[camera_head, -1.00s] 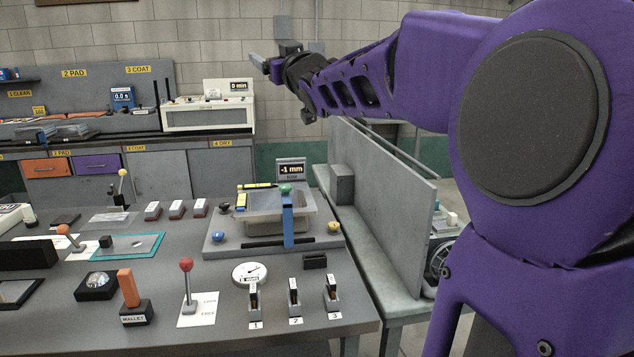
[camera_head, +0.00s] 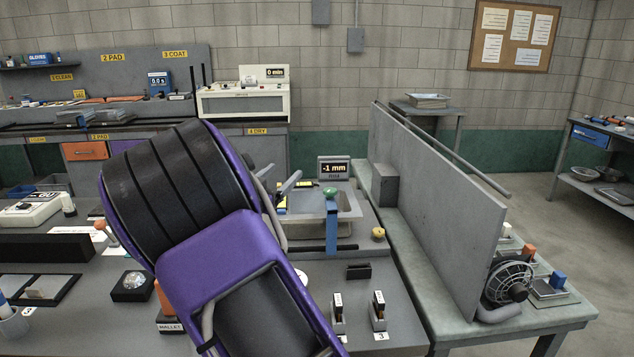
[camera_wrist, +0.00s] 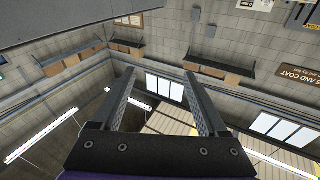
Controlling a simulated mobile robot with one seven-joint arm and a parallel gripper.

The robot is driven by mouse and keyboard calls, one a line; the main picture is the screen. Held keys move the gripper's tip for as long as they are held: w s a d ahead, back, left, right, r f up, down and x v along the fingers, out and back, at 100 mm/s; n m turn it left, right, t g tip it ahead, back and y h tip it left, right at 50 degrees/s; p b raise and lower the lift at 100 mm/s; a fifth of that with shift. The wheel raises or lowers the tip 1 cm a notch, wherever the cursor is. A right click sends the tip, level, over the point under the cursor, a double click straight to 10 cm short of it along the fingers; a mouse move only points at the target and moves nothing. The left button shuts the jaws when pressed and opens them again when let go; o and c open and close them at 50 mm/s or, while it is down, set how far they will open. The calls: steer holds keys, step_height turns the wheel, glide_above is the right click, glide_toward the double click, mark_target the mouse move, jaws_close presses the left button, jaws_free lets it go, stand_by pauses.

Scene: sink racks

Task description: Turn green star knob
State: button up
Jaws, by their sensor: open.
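A small green knob (camera_head: 331,189) sits on top of a blue upright post (camera_head: 331,228) at the front of a shallow tray (camera_head: 349,205) on the bench. It is too small to tell its star shape. A yellow knob (camera_head: 378,234) stands to its right on the same base. My gripper (camera_wrist: 159,73) is open and empty in the wrist view, its two dark fingers apart against walls and windows. In the head view my purple arm covers the bench left of the tray. The gripper is mostly hidden there, and no contact with the knob shows.
A display reading -1 mm (camera_head: 334,169) stands behind the tray. A tall grey panel (camera_head: 437,210) rises to its right, with a fan (camera_head: 508,282) beyond it. Numbered holders (camera_head: 379,311) and a dark block (camera_head: 358,271) stand in front. My arm hides much of the bench's middle.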

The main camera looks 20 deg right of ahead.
mark_target(334, 188)
step_height(334, 188, down, 9)
steer(key=s+d+m+g+h, duration=0.2)
steer(key=s+d+g, duration=0.1)
steer(key=g, duration=0.2)
steer(key=shift+t+y, duration=0.3)
steer(key=shift+t, duration=0.1)
steer(key=x, duration=1.6)
steer(key=shift+w+d+r, duration=0.25)
steer(key=shift+w, duration=0.05)
jaws_close()
